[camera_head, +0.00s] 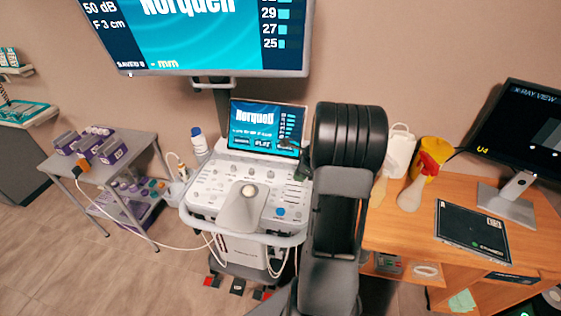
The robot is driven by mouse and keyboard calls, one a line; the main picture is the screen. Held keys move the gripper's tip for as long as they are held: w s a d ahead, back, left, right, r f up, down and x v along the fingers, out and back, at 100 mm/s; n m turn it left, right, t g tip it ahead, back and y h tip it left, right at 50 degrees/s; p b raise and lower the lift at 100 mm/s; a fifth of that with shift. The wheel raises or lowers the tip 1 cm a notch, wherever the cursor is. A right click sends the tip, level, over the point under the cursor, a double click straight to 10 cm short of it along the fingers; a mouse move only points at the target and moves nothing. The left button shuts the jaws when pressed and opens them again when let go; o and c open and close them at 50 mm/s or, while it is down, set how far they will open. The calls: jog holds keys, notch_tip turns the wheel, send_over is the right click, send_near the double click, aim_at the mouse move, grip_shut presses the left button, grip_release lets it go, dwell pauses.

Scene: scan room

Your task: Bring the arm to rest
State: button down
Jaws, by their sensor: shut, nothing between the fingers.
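My arm (335,240) rises from the bottom middle of the head view, with grey links and a dark ribbed joint at its top. It stands upright and folded in front of the gap between the ultrasound machine and the wooden desk. I cannot make out my gripper; the arm's own links may hide it. I see nothing held.
The ultrasound machine (215,190) stands left of my arm, under a large wall screen (200,35). A grey cart (140,150) with purple boxes is further left. The wooden desk (395,235) at right bears bottles, a yellow container (430,158), a tablet (475,232) and a monitor (525,125).

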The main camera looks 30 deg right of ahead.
jog(key=s+a+r+n+h, duration=0.1)
jog(key=s+a+r+n, duration=0.3)
jog(key=a+n, duration=0.4)
jog(key=s+a+r+n+h, duration=0.1)
jog(key=s+a+r+n, duration=0.2)
jog(key=a+r+n, duration=0.3)
jog(key=s+a+r+n+t+h, duration=0.1)
jog(key=s+a+r+n, duration=0.3)
jog(key=a+n, duration=0.6)
jog(key=r+n, duration=0.1)
jog(key=n, duration=0.2)
jog(key=shift+s+n, duration=0.3)
